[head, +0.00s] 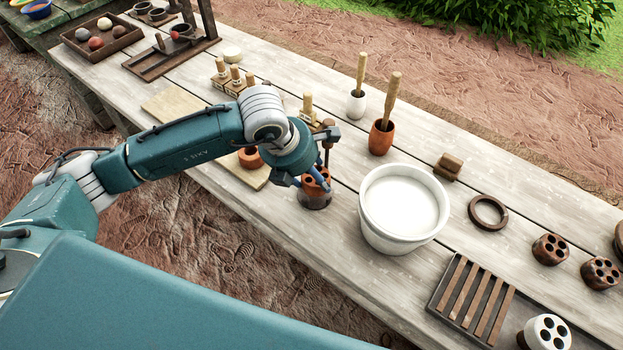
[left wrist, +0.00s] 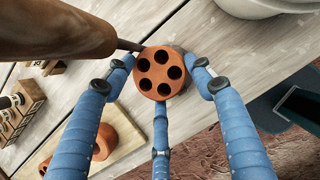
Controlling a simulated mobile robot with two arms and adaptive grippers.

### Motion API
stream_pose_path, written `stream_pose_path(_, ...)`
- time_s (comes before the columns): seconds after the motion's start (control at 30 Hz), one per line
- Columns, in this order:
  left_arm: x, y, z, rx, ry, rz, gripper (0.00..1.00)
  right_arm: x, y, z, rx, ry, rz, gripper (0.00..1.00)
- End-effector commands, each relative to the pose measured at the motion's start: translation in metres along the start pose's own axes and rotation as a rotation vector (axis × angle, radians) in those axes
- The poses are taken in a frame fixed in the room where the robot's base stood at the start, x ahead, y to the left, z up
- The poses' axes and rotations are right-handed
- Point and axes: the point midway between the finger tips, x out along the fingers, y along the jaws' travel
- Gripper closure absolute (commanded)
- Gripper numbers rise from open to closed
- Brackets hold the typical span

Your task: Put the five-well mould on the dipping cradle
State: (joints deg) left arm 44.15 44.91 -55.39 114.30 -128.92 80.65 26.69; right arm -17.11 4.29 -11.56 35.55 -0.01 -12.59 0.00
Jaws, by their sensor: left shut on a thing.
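The five-well mould (head: 317,181) is a round terracotta block; its five dark holes show in the left wrist view (left wrist: 160,74). My left gripper (head: 313,183) has its blue fingers around the mould and is shut on it. The mould is upright at a dark round base (head: 315,202), which looks like the dipping cradle, with a thin brown upright rod (head: 327,152) beside it. The rod looms large in the left wrist view (left wrist: 60,36). The mould hides most of the base, so I cannot tell whether it rests on it. My right gripper is not in view.
A white bucket (head: 366,228) of pale liquid stands close right. A terracotta cup (head: 381,139) and white cup (head: 356,106) hold wooden-handled tools behind. A board (head: 262,180) lies left. A slatted rack (head: 472,300), ring (head: 474,211) and several other moulds (head: 550,249) lie further right.

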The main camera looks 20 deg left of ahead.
Motion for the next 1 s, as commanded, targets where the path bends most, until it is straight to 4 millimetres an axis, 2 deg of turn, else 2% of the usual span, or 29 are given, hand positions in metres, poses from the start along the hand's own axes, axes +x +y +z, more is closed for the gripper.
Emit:
stream_pose_path(0.23,0.027,-0.001,-0.012,-0.002,0.002,-0.001,0.8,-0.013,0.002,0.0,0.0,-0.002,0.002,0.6)
stream_pose_path(0.47,0.03,0.0,-0.014,-0.001,0.003,0.0,0.8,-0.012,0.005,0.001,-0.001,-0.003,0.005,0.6)
stream_pose_path(0.5,0.031,0.0,-0.015,-0.001,0.005,0.0,0.38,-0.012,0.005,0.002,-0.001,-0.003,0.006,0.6)
stream_pose_path(0.57,0.031,0.0,-0.015,-0.001,0.005,0.0,0.26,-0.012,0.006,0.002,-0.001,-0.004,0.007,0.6)
stream_pose_path(0.87,0.03,0.0,-0.014,-0.001,0.002,0.0,0.26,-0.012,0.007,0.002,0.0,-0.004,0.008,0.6)
stream_pose_path(1.0,0.021,0.001,-0.014,-0.001,0.0,0.0,0.26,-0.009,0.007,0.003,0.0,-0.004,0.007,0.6)
